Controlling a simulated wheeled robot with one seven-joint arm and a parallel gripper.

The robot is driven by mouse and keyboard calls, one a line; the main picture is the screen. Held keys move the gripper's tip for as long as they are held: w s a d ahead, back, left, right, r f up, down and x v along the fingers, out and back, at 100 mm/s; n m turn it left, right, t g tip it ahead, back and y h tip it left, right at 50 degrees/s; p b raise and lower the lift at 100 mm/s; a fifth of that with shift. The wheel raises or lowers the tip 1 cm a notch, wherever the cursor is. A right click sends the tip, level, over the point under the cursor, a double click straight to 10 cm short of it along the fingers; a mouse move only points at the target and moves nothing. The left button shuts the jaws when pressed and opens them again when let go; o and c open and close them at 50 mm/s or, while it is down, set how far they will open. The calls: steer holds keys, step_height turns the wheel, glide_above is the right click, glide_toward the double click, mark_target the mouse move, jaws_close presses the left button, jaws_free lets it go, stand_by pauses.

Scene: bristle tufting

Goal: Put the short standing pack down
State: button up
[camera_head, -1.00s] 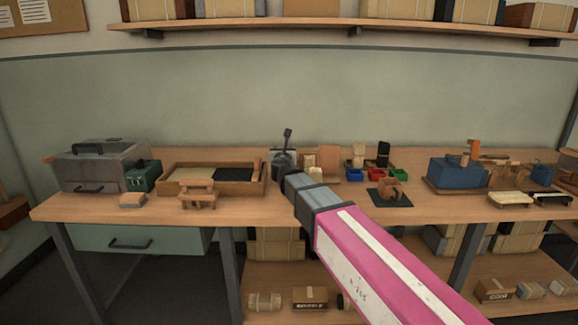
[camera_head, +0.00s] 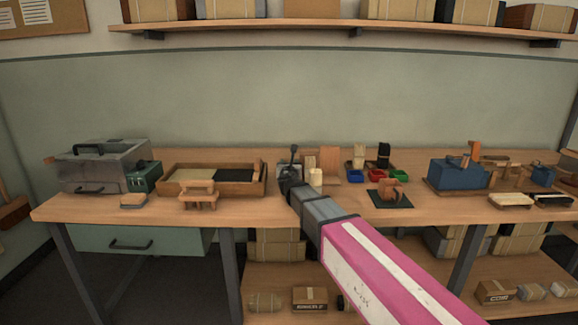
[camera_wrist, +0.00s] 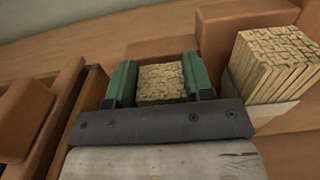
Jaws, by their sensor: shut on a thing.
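My gripper (camera_wrist: 157,84) has green fingers and is shut on a short tan bristle pack (camera_wrist: 161,82), whose grainy end faces the wrist camera. The finger mount hides its lower part, and I cannot tell if it touches the bench. In the head view my gripper (camera_head: 287,172) is a small dark shape over the middle of the bench, just right of the wooden tray; the held pack cannot be made out there. A second bristle pack (camera_wrist: 268,68), with a pale band around its lower part, stands apart to the right of my gripper; a pale standing pack (camera_head: 316,177) shows in the head view.
The wooden tray (camera_head: 232,188) lies left of my gripper. Red, blue and green bins (camera_head: 377,175) and a dark mat (camera_head: 391,201) with a brown block lie to the right. A small wooden stand (camera_head: 199,194) is front left. The bench front (camera_head: 262,212) is clear.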

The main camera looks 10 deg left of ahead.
steer(key=shift+f, duration=0.2)
steer(key=o, duration=0.9)
steer(key=shift+r, duration=0.25)
steer(key=v, duration=1.2)
steer(key=shift+f, duration=0.1)
